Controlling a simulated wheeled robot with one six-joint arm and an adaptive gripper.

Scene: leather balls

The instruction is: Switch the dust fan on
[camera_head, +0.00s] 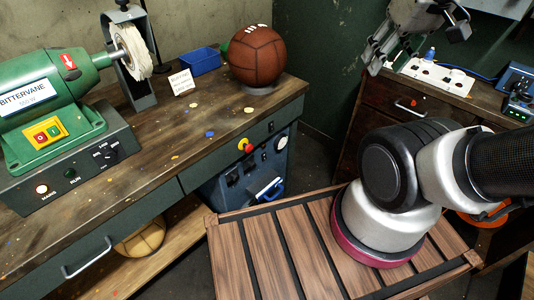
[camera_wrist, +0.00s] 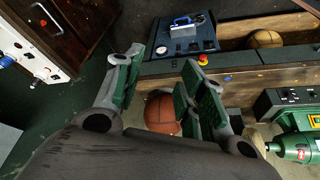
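No label that I can read names a dust fan, so I cannot tell which device or switch it is. A blue unit (camera_head: 235,190) with dark switches and a blue handle stands under the left bench; it also shows in the wrist view (camera_wrist: 200,43). A red mushroom button on yellow (camera_head: 246,146) sits on the bench front, and in the wrist view (camera_wrist: 203,59). The grinder's control box (camera_head: 85,166) has a lit lamp and a knob. My gripper (camera_head: 418,47) is raised at upper right, away from these. In the wrist view my gripper (camera_wrist: 162,60) is open and empty.
A brown leather ball (camera_head: 257,56) stands on the bench near a blue bin (camera_head: 201,61) and a small card (camera_head: 181,82). A green grinder (camera_head: 50,105) fills the left. A white socket strip (camera_head: 438,76) and small devices (camera_head: 517,100) lie on the right bench.

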